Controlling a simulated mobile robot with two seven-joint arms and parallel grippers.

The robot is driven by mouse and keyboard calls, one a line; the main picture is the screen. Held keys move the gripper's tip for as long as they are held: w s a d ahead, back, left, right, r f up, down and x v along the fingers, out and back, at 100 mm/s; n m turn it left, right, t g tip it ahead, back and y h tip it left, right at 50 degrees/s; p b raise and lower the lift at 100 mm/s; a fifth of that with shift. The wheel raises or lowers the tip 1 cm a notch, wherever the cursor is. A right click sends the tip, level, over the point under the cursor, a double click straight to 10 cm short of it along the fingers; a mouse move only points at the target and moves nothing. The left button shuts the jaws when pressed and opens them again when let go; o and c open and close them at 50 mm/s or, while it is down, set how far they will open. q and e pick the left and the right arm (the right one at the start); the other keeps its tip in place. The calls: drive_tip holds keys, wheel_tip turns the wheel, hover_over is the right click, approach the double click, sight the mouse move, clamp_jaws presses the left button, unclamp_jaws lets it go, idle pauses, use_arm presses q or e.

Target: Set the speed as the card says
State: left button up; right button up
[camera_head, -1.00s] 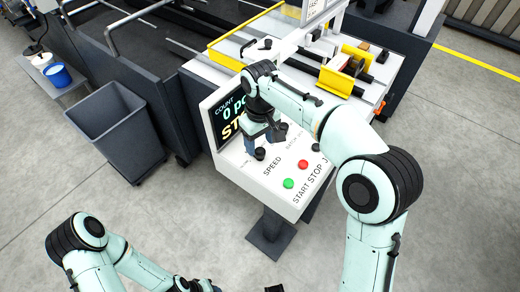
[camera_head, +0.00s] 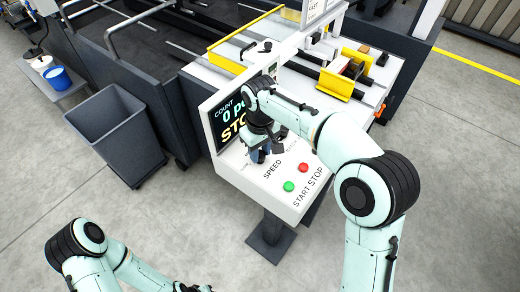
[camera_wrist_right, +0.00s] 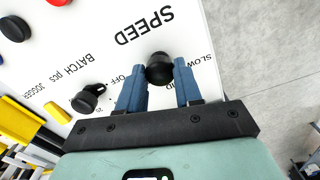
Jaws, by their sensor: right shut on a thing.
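In the head view my right gripper (camera_head: 262,154) is low over the panel and hides the knob. A white card (camera_head: 316,22) at the top shows the word FAST; its other text is not readable.
A green button (camera_head: 289,186) and a red button (camera_head: 303,168) sit near the knob. The screen (camera_head: 230,121) shows a count of 0, partly covered by my arm. The black batch knob (camera_wrist_right: 86,99) is close to my right gripper. A grey bin (camera_head: 118,128) stands left.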

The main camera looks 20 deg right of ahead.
sight(260, 154)
use_arm(q)
drive_tip(key=shift+w+r, duration=0.1)
use_arm(e)
drive_tip(key=shift+m, duration=0.3)
drive_tip(key=m, duration=0.2)
drive_tip(key=shift+r+m+p, duration=0.1)
drive_tip(key=shift+m+p, duration=0.3)
drive_tip(key=m, duration=0.2)
drive_tip(key=shift+m, duration=0.3)
use_arm(q)
drive_tip(key=shift+w+r+p, duration=0.5)
drive_tip(key=shift+w+r, duration=0.4)
drive_tip(key=shift+r, duration=0.2)
use_arm(e)
drive_tip(key=m, duration=0.5)
drive_tip(key=shift+m, duration=0.4)
drive_tip(key=o, duration=1)
drive_tip(key=shift+o, duration=0.2)
use_arm(q)
drive_tip(key=shift+t, duration=0.3)
drive_tip(key=w+r+p, duration=0.2)
drive_tip(key=w+r, duration=0.1)
drive_tip(key=shift+w, duration=0.2)
use_arm(e)
wheel_tip(260, 154, up, 13)
drive_tip(key=shift+r, duration=0.15)
